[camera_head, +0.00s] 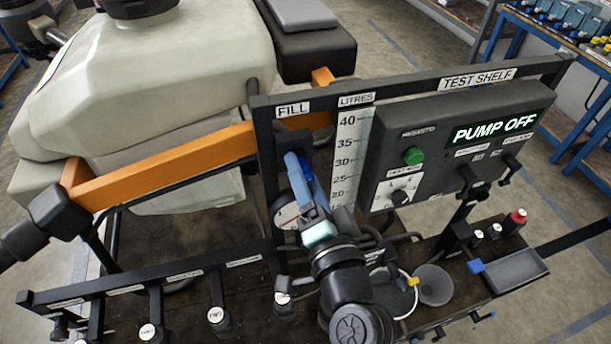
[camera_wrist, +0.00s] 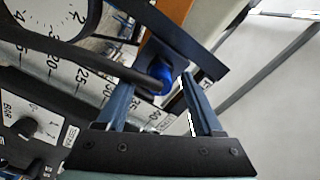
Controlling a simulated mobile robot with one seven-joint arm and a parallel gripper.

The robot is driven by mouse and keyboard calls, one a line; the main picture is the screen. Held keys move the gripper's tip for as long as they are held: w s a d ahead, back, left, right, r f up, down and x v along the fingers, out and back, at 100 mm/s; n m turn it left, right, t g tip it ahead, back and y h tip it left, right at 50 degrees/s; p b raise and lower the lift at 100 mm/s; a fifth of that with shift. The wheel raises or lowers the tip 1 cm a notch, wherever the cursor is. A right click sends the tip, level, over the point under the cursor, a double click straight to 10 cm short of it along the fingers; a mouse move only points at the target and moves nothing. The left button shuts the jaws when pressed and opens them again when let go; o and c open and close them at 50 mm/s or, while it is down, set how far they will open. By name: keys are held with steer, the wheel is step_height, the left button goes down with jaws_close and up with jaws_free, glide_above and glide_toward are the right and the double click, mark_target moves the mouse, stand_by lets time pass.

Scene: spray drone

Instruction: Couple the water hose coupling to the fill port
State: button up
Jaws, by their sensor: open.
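A round blue part (camera_wrist: 154,78) with a dark hose (camera_wrist: 105,57) running to it, apparently the water hose coupling, shows at the fingertips in the wrist view. In the head view a blue piece (camera_head: 306,163) shows below the FILL label, partly behind my gripper (camera_head: 297,168). My gripper (camera_wrist: 157,88) is open, with one finger on each side of the blue part in the wrist view. I cannot tell whether the fingers touch it. An orange bar lies directly behind the blue part. I cannot make out the fill port separately, nor whether the coupling is seated on anything.
The black test shelf frame (camera_head: 263,185) stands around my gripper, with a litre scale (camera_head: 350,150) and a PUMP OFF control box (camera_head: 455,145) to the right. A round dial gauge (camera_wrist: 45,18) is close by. The drone's pale tank (camera_head: 150,75) and orange bar (camera_head: 165,168) lie left.

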steer(key=b+v, duration=0.5)
steer(key=v, duration=0.8)
steer(key=shift+b, duration=0.4)
steer(key=shift+w+r, duration=0.1)
